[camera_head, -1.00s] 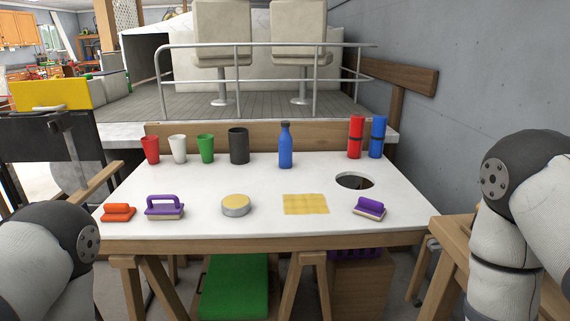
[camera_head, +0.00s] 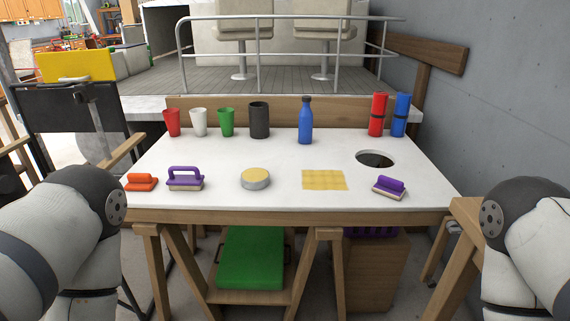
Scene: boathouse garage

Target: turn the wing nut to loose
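I see no wing nut that I can make out in the head view. A white-topped table (camera_head: 225,190) stands in front of me with cups, a bottle and brushes on it. My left arm comes in at the lower left and my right arm at the lower right. Only their upper links show, so both grippers are out of the picture.
Along the table's back stand several cups, a blue bottle (camera_head: 305,122), and red (camera_head: 377,115) and blue (camera_head: 401,116) cylinders. Brushes, a round tin (camera_head: 255,179) and a yellow cloth (camera_head: 324,180) lie in front. A round hole (camera_head: 375,159) is at right. A railed boat deck is behind.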

